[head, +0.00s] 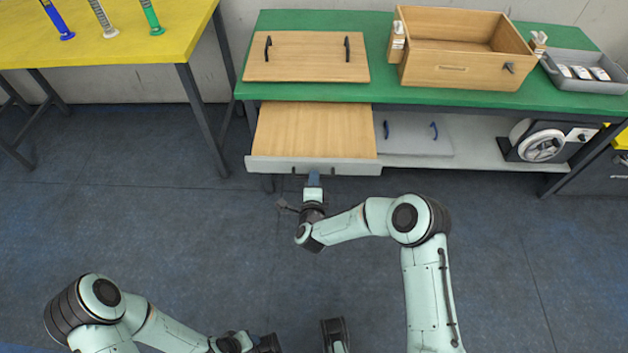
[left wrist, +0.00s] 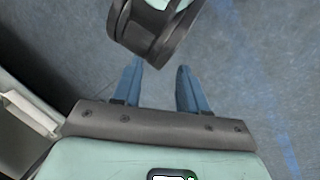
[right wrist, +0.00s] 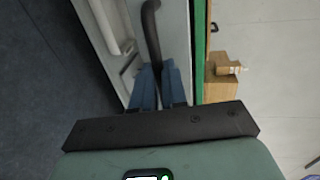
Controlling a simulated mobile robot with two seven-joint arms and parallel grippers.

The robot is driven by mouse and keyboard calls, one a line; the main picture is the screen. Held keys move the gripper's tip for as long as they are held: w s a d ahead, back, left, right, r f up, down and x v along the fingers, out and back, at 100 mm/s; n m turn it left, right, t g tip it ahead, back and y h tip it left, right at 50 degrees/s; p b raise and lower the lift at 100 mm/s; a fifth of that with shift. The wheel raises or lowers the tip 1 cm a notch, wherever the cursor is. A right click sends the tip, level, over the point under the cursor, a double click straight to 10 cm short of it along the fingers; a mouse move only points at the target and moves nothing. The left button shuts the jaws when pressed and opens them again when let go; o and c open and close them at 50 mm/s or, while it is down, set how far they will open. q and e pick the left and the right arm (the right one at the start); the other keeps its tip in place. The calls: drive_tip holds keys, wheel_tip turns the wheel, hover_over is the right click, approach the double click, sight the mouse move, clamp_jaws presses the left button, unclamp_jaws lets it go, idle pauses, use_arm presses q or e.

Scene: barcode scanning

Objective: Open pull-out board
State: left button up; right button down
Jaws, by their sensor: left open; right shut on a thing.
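The pull-out board (head: 315,130) has a wooden top and a light grey front with a dark handle, and it sticks out from under the green table's left part. My right gripper (head: 314,178) is at the front edge of the board. In the right wrist view its blue fingers (right wrist: 159,85) are closed around the black handle (right wrist: 152,35). My left gripper shows in the left wrist view (left wrist: 158,88), open and empty above the floor, away from the board. In the head view it is low in the picture, partly hidden.
The green table (head: 380,50) carries a wooden panel with two handles (head: 305,57), a wooden box (head: 460,47) and a grey tray (head: 585,73). A grey panel (head: 415,135) lies on the shelf below. A yellow table (head: 110,50) stands at left. The floor before the board is clear.

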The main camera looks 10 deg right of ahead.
drive_tip(key=c, duration=1.2)
unclamp_jaws()
drive_tip(key=shift+o, duration=0.2)
drive_tip(key=shift+s, duration=0.15)
use_arm(q)
drive_tip(key=shift+g+h, duration=0.3)
drive_tip(key=shift+g, duration=0.2)
drive_tip(key=s, duration=0.1)
drive_tip(key=s+d+r+p, duration=0.1)
drive_tip(key=s+r+p, duration=0.1)
drive_tip(key=shift+d+r, duration=0.2)
drive_tip(key=shift+d, duration=0.05)
use_arm(e)
drive_tip(key=v, duration=1.3)
drive_tip(key=shift+a, duration=0.1)
